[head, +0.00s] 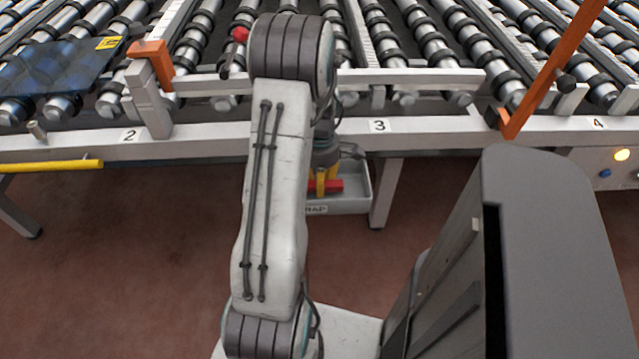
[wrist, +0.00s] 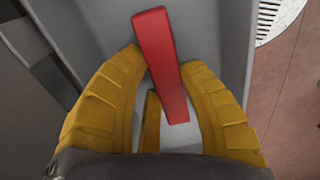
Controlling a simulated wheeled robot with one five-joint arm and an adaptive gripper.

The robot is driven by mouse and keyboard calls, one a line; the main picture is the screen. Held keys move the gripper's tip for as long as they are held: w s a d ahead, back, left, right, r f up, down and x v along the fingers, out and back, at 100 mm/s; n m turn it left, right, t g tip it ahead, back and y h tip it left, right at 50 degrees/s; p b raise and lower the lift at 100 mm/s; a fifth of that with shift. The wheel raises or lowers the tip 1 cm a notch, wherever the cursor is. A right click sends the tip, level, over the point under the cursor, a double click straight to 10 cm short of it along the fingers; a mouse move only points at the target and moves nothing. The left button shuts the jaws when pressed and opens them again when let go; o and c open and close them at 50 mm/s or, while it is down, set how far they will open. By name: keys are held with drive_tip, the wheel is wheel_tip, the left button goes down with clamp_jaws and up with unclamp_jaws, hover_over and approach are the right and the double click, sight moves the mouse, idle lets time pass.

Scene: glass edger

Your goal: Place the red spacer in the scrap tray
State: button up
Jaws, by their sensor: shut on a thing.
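The red spacer (wrist: 158,50) is a small red bar held between the yellow fingers of my gripper (wrist: 165,90) in the wrist view. In the head view my gripper (head: 322,182) is partly hidden behind my arm, and the red spacer (head: 334,185) shows beside it. The grey scrap tray (head: 352,195) hangs below the conveyor's front rail, with a partly hidden label on its front. The spacer appears over or inside the tray; whether it touches the tray floor I cannot tell.
The roller conveyor (head: 430,60) runs across the back, with a white front rail (head: 440,133) above the tray. A table leg (head: 385,190) stands just right of the tray. A dark glass sheet (head: 60,68) lies on the rollers at left. A yellow bar (head: 50,167) sticks out at left.

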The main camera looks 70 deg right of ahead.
drive_tip(key=shift+f, duration=0.7)
drive_tip(key=shift+f, duration=0.15)
drive_tip(key=o, duration=0.9)
